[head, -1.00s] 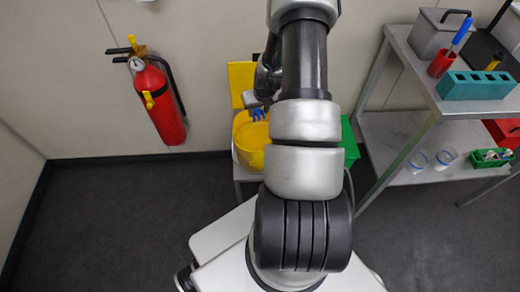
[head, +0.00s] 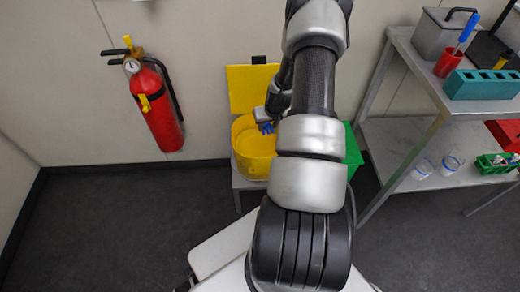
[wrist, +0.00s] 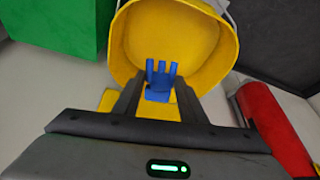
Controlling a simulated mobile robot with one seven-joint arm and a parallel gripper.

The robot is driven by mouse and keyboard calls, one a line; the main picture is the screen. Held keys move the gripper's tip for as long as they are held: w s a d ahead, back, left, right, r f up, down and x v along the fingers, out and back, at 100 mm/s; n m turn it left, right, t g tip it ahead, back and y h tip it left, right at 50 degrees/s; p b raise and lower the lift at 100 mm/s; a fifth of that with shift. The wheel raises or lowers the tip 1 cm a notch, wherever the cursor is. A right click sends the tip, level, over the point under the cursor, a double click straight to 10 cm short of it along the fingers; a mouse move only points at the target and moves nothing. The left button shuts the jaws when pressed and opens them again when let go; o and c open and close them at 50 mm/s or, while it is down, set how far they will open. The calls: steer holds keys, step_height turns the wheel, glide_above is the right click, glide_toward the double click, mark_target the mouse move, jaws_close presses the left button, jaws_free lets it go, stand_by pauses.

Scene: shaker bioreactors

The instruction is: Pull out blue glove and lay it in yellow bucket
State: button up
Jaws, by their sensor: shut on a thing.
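The blue glove (wrist: 160,80) is held between the fingertips of my gripper (wrist: 158,98), which is shut on it. In the wrist view its fingers stick out past the jaws, in front of the open mouth of the yellow bucket (wrist: 226,50). In the head view the glove (head: 267,128) shows as a small blue patch near the rim at the upper right of the yellow bucket (head: 250,165). My arm hides part of the gripper and the bucket's right side there. I cannot tell whether the glove touches the bucket.
A green box (head: 352,150) stands right of the bucket, partly behind my arm. A yellow panel (head: 250,88) is behind the bucket. A red fire extinguisher (head: 158,110) hangs on the wall at left. A metal shelf (head: 390,140) with labware stands at right.

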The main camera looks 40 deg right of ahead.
steer(key=o, duration=0.8)
steer(key=shift+o, duration=0.2)
steer(key=p+v, duration=0.3)
steer(key=v, duration=1.4)
steer(key=shift+r+p, duration=0.3)
